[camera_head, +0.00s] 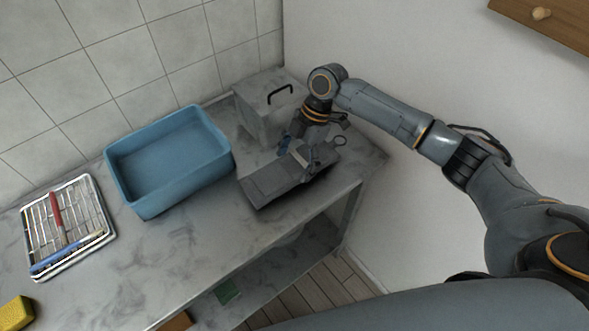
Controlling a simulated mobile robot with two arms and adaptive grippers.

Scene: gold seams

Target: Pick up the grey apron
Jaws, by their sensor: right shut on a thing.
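The grey apron (268,185) is a flat, folded grey bundle near the front right edge of the marble counter. My right arm comes in from the right, and its gripper (298,152) points down at the far right part of the apron. The gripper is shut on the apron; its fingertips are partly hidden by their own links and the cloth. I cannot tell whether the apron rests on the counter or is slightly raised. My left gripper is not in view.
A grey lidded box with a dark handle (254,113) stands just behind the gripper. A blue basin (135,195) is left of the apron. A wire rack (97,204) holds a red-handled and a blue item. A yellow sponge (14,313) lies at lower left. The counter's front middle is clear.

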